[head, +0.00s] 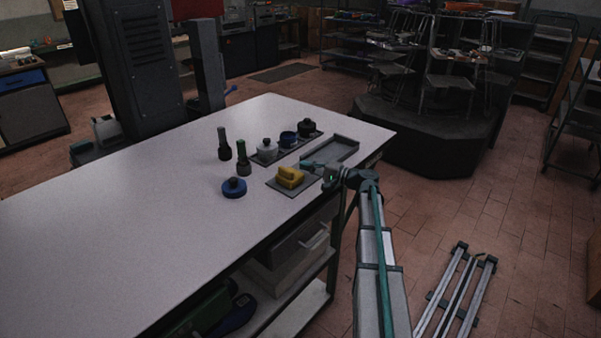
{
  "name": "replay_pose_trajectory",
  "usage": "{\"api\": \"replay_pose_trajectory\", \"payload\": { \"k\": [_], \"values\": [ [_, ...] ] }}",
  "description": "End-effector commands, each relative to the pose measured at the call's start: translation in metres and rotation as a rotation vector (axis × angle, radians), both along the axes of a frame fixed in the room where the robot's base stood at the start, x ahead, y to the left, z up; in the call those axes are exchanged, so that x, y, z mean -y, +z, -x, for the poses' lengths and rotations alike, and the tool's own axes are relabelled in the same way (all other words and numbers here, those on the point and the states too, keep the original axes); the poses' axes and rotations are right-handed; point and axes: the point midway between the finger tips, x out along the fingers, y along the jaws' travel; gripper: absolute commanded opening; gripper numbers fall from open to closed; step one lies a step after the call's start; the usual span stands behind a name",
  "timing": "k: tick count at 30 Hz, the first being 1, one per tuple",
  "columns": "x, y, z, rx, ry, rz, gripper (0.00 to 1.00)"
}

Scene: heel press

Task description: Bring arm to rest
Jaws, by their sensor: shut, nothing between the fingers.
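My gripper (312,166) is at the end of my arm, at the right edge of the white workbench (110,235). It is shut and empty, just above and beside a yellow block (290,176) that sits on a small dark plate (276,184). The fingertips are small in this view, and whether they touch anything below cannot be told. My arm comes up from the bottom of the picture, outside the bench's right side.
The bench's left part is clear. A dark rack platform (420,140) stands behind.

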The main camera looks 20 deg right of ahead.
Motion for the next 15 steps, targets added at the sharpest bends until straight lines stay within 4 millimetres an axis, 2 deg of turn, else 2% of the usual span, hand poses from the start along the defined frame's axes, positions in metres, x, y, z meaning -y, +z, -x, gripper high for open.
{"api": "replay_pose_trajectory", "payload": {
  "k": [1,6,15],
  "values": [
    [0.008,-0.003,0.014,0.001,-0.004,0.0,0.0],
    [0.03,-0.002,0.039,0.001,-0.004,-0.001,0.0],
    [0.053,0.0,0.065,0.001,-0.003,-0.001,0.0]
  ]
}}
